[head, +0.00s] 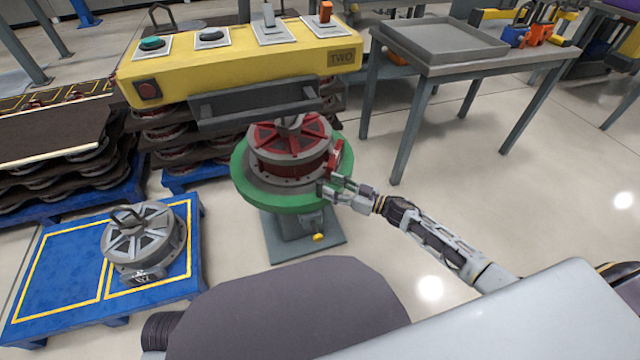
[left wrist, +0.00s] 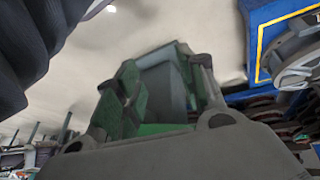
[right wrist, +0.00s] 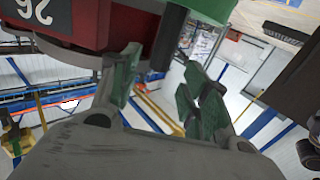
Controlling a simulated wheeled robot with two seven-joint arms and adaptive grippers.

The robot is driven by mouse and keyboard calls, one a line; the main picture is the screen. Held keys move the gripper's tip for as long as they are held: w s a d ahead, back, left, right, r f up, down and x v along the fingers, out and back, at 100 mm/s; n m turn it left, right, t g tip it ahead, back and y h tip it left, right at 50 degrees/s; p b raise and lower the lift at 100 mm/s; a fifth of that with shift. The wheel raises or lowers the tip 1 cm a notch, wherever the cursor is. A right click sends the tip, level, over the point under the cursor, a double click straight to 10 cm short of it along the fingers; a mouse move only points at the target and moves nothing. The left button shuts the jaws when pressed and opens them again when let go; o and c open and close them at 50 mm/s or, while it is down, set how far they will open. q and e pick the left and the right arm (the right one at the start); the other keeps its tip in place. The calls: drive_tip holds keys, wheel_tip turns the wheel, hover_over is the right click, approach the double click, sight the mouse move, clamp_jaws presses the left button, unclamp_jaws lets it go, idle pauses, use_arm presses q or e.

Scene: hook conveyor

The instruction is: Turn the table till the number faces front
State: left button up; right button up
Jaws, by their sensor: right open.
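The round table (head: 243,187) is green and stands on a grey pedestal (head: 290,237). On it sits a red and grey drum (head: 285,160) with a hook on top. A red block (head: 335,158) sticks out on the drum's right side. In the right wrist view a plate (right wrist: 35,12) on red metal shows the number 26, upside down in the picture. My right gripper (head: 326,192) is open at the table's front right edge, close to the drum; contact is unclear. My left gripper (left wrist: 163,95) shows only in its wrist view, fingers apart, with the grey pedestal beyond.
A yellow control box (head: 240,62) marked TWO overhangs behind the table. A similar grey drum (head: 145,240) sits on a blue pallet (head: 50,310) at front left. A grey side table (head: 480,62) with a tray stands at back right. Floor at right is clear.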

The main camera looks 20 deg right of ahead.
sight(320, 182)
drive_tip(key=b+x, duration=0.1)
drive_tip(key=x, duration=0.2)
drive_tip(key=shift+w+a, duration=0.2)
drive_tip(key=shift+w, duration=0.1)
use_arm(q)
drive_tip(key=shift+w+d+f+t+h, duration=0.15)
drive_tip(key=shift+d+f, duration=0.1)
drive_tip(key=shift+f, duration=0.65)
drive_tip(key=shift+s+d+f+t+h, duration=0.1)
drive_tip(key=shift+d+f+t+h, duration=0.1)
drive_tip(key=shift+f, duration=0.7)
use_arm(e)
drive_tip(key=shift+x, duration=0.75)
use_arm(q)
drive_tip(key=shift+w+r, duration=0.15)
drive_tip(key=shift+r, duration=0.1)
use_arm(e)
clamp_jaws()
